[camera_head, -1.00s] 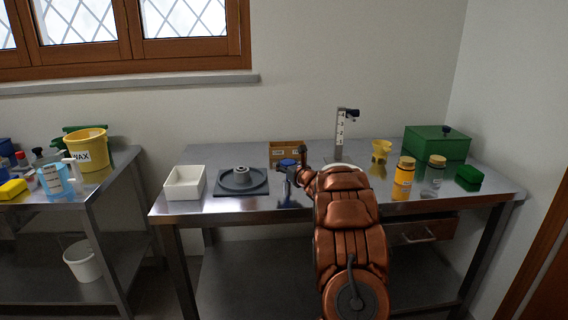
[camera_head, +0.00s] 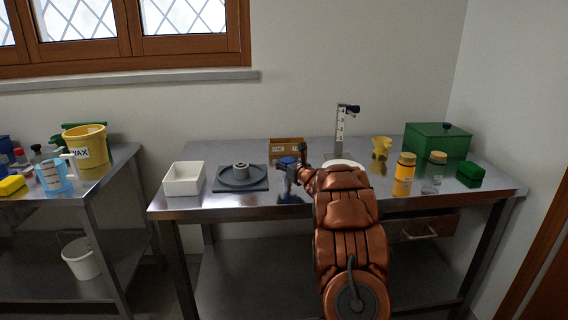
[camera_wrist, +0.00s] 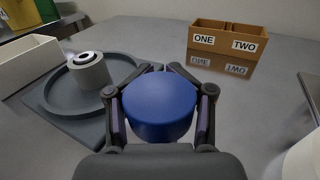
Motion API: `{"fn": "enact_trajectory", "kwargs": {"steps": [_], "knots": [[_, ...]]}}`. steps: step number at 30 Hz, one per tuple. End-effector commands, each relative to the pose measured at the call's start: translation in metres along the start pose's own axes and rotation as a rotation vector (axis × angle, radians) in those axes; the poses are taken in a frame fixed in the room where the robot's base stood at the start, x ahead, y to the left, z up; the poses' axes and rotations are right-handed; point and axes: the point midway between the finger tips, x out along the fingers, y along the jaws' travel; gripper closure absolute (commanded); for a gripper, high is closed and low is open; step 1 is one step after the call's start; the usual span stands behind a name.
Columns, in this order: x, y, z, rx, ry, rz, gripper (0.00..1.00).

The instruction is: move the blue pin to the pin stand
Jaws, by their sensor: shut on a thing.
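The blue pin (camera_wrist: 160,106) has a round, flat-topped blue head that sits between my fingers in the wrist view; its lower part is hidden. It also shows in the head view (camera_head: 287,161). My gripper (camera_head: 290,174) is shut on it, with one finger on each side in the wrist view (camera_wrist: 160,112). The grey post with a dark hole in its top (camera_wrist: 89,70) looks like the pin stand. It rises from a round grey dish on a square base (camera_head: 242,185), left of my gripper and apart from it. I cannot tell how high the pin is above the table.
A white tray (camera_head: 183,179) stands left of the grey dish. A brown box (camera_wrist: 226,42) labelled ONE and TWO stands behind my gripper. A scaled post (camera_head: 340,130), yellow cup (camera_head: 381,146), jars (camera_head: 404,174) and green boxes (camera_head: 437,141) stand to the right.

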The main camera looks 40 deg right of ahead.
Motion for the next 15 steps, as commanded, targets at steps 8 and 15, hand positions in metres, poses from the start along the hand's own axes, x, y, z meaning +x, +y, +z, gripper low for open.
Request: {"fn": "enact_trajectory", "kwargs": {"steps": [8, 15], "knots": [[-0.0001, -0.0001, -0.0044, -0.001, 0.000, 0.000, 1.00], [0.0000, 0.0000, -0.0032, -0.001, 0.000, 0.000, 0.47]]}}
